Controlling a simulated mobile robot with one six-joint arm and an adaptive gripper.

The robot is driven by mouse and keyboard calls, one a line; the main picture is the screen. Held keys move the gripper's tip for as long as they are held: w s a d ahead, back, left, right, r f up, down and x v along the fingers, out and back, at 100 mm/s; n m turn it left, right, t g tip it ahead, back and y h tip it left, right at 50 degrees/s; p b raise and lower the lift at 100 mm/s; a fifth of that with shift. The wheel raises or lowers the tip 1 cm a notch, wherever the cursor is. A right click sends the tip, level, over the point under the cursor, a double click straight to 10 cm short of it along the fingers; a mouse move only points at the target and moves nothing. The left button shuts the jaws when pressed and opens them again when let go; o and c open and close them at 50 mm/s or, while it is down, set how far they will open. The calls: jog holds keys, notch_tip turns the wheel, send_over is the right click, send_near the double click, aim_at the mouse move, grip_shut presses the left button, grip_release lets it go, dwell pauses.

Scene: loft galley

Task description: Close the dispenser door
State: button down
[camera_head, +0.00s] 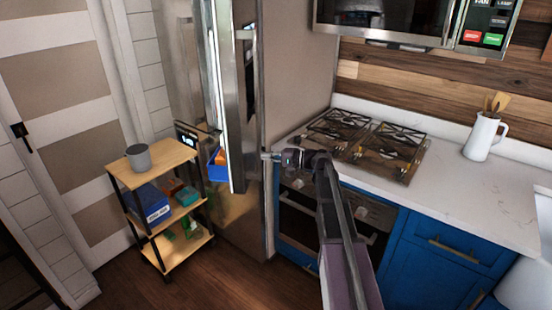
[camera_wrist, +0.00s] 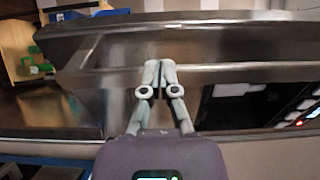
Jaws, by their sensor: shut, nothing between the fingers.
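The dispenser door (camera_head: 237,120) is a tall steel fridge door, standing open and seen nearly edge-on in the head view. Its pale inner side faces left and its steel outer face faces right. A long steel bar handle (camera_wrist: 240,71) crosses the wrist view. My gripper (camera_head: 265,156) is shut and empty at the right side of the door, near its lower part. In the wrist view my fingertips (camera_wrist: 160,66) overlap the bar; contact cannot be told. A dark recessed panel (camera_wrist: 235,106) shows beside it. Blue and orange items (camera_head: 217,158) sit behind the door's left edge.
A small wooden shelf cart (camera_head: 150,160) with a grey cup (camera_head: 138,156) stands left of the door, close to it. The stove (camera_head: 370,140) and white counter (camera_head: 480,195) are at right, above blue cabinets (camera_head: 430,255). Wooden floor lies bare in front of the fridge.

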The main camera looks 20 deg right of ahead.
aim_at(243, 154)
jog(key=x, duration=0.6)
jog(key=shift+a, duration=0.45)
jog(key=shift+d, duration=0.35)
